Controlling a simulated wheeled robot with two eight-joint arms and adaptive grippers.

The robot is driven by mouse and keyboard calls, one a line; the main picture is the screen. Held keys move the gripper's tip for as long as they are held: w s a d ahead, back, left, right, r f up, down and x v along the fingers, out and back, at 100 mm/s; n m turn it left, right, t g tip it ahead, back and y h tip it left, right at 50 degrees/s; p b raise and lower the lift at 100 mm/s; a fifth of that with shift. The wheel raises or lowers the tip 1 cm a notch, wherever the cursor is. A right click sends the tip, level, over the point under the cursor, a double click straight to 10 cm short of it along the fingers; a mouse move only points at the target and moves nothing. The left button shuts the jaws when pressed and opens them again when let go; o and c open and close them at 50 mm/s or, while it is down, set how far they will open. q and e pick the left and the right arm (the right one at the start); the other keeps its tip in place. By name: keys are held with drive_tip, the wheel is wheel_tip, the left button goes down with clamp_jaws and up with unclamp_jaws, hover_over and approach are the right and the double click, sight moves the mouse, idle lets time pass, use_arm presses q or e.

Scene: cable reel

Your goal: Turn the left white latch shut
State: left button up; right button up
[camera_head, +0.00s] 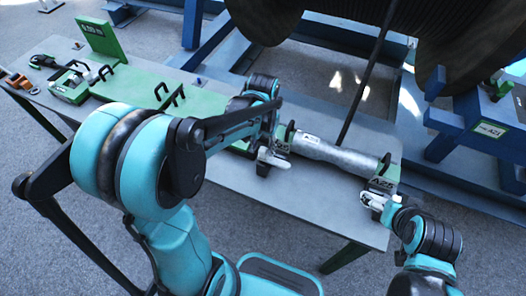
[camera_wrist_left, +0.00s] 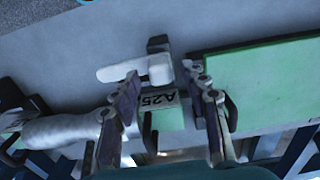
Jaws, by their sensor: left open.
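The left white latch (camera_head: 272,158) sits at the front of a green clamp block marked A25 (camera_wrist_left: 166,112), at the left end of a silver tube (camera_head: 335,151). My left gripper (camera_wrist_left: 160,74) is open above it. In the left wrist view the white latch (camera_wrist_left: 150,72) lies at the fingertips, its handle pointing left past one finger; I cannot tell whether they touch. The right white latch (camera_head: 371,199) is at the tube's other end, by a second A25 block (camera_head: 383,180). My right gripper (camera_head: 386,209) is close to that latch; its fingers are too small to read.
A green panel (camera_wrist_left: 265,80) lies beside the left clamp. Black handles (camera_head: 170,97), a green-and-white device (camera_head: 70,88) and an upright green plate (camera_head: 98,37) are farther left on the grey table (camera_head: 310,190). A large dark reel (camera_head: 420,35) on a blue frame stands behind.

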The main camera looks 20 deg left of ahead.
use_arm(q)
drive_tip(key=shift+f+b, duration=0.3)
drive_tip(key=shift+f, duration=0.9)
drive_tip(key=shift+c, duration=0.3)
clamp_jaws()
